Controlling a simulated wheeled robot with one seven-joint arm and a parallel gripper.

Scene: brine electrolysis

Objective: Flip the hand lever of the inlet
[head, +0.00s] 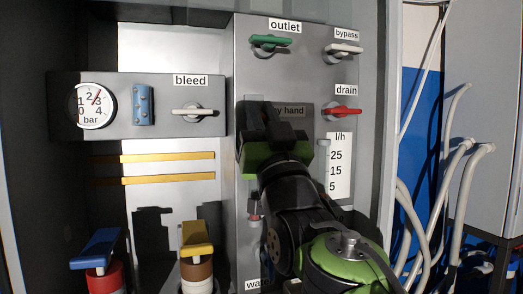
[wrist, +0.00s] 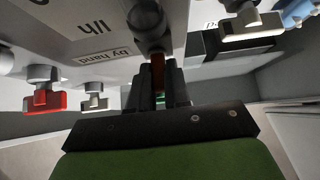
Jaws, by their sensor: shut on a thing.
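My gripper (head: 272,128) is at the grey valve panel (head: 300,75), left of the red drain lever, and covers part of the "by hand" label. In the wrist view my gripper (wrist: 158,92) has its dark fingers close together on a narrow brown-orange piece (wrist: 157,70), which I take for the hand lever. A dark round part (wrist: 147,22) is just beyond it. The gripper hides most of the lever, so its angle cannot be told. No inlet label is readable.
Around it are the green outlet lever (head: 270,42), white bypass lever (head: 343,48), red drain lever (head: 341,112), white bleed lever (head: 194,112) and pressure gauge (head: 92,105). A flow scale (head: 338,165) is close at the right. Blue-handled (head: 96,248) and yellow-handled (head: 197,238) fittings stand lower left.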

